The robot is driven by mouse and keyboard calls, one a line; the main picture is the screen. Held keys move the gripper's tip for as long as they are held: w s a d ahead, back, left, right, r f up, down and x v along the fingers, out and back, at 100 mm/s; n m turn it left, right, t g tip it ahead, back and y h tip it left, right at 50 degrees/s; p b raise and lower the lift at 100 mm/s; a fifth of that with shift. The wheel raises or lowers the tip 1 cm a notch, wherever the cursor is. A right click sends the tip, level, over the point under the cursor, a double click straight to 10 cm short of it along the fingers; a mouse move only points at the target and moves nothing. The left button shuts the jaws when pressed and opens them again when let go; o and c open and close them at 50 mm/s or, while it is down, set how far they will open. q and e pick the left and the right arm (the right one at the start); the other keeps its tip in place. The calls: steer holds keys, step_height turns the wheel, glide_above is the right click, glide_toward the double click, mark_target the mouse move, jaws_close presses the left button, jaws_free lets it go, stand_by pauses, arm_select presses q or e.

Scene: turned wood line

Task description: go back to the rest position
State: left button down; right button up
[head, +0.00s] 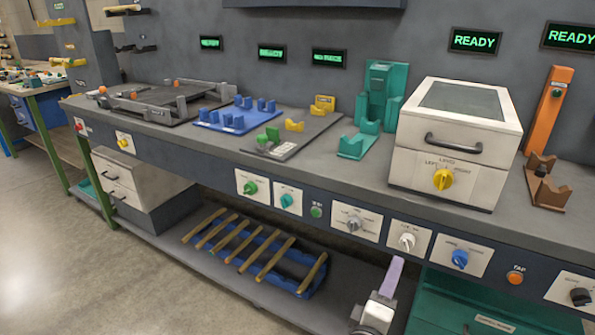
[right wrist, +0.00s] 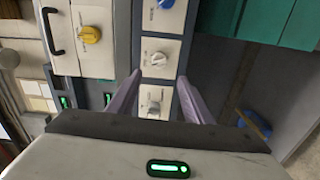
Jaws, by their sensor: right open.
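My right gripper (head: 391,272) shows at the bottom of the head view, low in front of the bench, with its pale purple fingers pointing up. In the right wrist view its two fingers (right wrist: 160,82) stand apart with nothing between them. Beyond them lies the bench's front panel with a white knob (right wrist: 157,59) and a grey knob (right wrist: 153,108). I cannot tell the exact gap between fingertips and panel. My left gripper is in neither view.
The bench top holds a white box (head: 456,160) with a yellow knob, teal holders (head: 357,146), a blue fixture (head: 236,117) and an orange stand (head: 551,110). A blue rack (head: 262,262) with wooden sticks lies on the lower shelf. Floor (head: 70,250) at left is clear.

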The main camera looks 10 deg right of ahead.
steer(key=s+a+f+m+g+y+p, duration=0.1)
steer(key=s+a+f+y, duration=0.1)
steer(key=s+f+y, duration=0.3)
steer(key=s+a+f+g+y, duration=0.1)
steer(key=s+a+f+g, duration=0.1)
steer(key=f, duration=0.4)
steer(key=s+a+f+m+g+y+p, duration=0.1)
steer(key=s+a+f+y, duration=0.1)
steer(key=s+a+f, duration=0.3)
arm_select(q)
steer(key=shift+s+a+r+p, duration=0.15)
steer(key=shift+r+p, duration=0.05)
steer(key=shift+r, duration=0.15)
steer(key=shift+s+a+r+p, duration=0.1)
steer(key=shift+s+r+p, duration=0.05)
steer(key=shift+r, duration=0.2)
arm_select(e)
steer(key=s+a+m+y, duration=0.4)
steer(key=s+a+y, duration=0.1)
steer(key=s, duration=0.4)
steer(key=shift+s+a+f+m+g+y, duration=0.2)
steer(key=shift+a+m+g+y, duration=0.15)
steer(key=shift+y, duration=0.45)
